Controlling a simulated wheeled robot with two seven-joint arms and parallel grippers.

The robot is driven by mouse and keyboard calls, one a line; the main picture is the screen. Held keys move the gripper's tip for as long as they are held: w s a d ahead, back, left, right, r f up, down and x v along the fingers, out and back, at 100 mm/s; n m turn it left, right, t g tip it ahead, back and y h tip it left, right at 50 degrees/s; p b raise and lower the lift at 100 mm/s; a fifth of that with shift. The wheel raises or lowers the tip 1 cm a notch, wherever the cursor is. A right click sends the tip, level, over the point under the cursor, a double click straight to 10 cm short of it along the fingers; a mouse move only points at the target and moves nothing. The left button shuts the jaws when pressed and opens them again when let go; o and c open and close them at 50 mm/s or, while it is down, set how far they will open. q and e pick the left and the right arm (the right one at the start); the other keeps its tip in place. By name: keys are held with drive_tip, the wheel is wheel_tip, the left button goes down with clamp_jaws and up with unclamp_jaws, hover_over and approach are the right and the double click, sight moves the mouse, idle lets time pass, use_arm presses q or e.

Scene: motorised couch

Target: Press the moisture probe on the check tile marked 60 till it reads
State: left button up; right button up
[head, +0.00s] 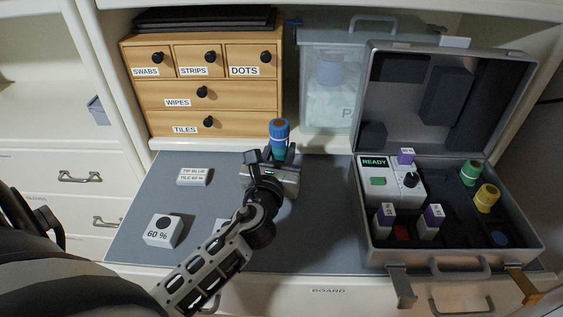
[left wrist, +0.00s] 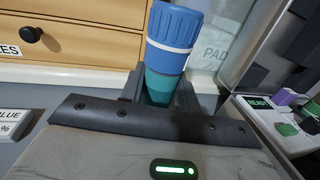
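My left gripper (head: 281,155) is shut on an upright cylinder with a blue ribbed top and teal lower body, seemingly the moisture probe (head: 279,133). In the left wrist view the probe (left wrist: 173,42) stands between the fingers, its lower end hidden. The white check tile marked 60 % (head: 160,232), with a dark round spot on top, lies on the grey mat at front left, well left of the gripper. A second white tile (head: 221,225) is mostly hidden behind my left arm. A card (head: 194,177) reads TIP BLUE, TILE 60 %. My right gripper is not in view.
An open case (head: 452,259) at right holds a meter reading READY (head: 402,190), a green-topped piece (head: 470,172), a yellow-topped piece (head: 487,198) and labelled purple-topped vials. A wooden drawer unit (head: 203,98) and translucent bin (head: 328,125) stand behind. The mat's middle (head: 325,215) is clear.

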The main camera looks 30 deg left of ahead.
sight(280, 123)
use_arm(q)
drive_tip(key=shift+c, duration=0.5)
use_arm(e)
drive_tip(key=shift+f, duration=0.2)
use_arm(q)
drive_tip(key=shift+r, duration=0.15)
wheel_tip(280, 123, up, 9)
drive_tip(key=p, duration=0.4)
drive_tip(key=shift+r, duration=0.35)
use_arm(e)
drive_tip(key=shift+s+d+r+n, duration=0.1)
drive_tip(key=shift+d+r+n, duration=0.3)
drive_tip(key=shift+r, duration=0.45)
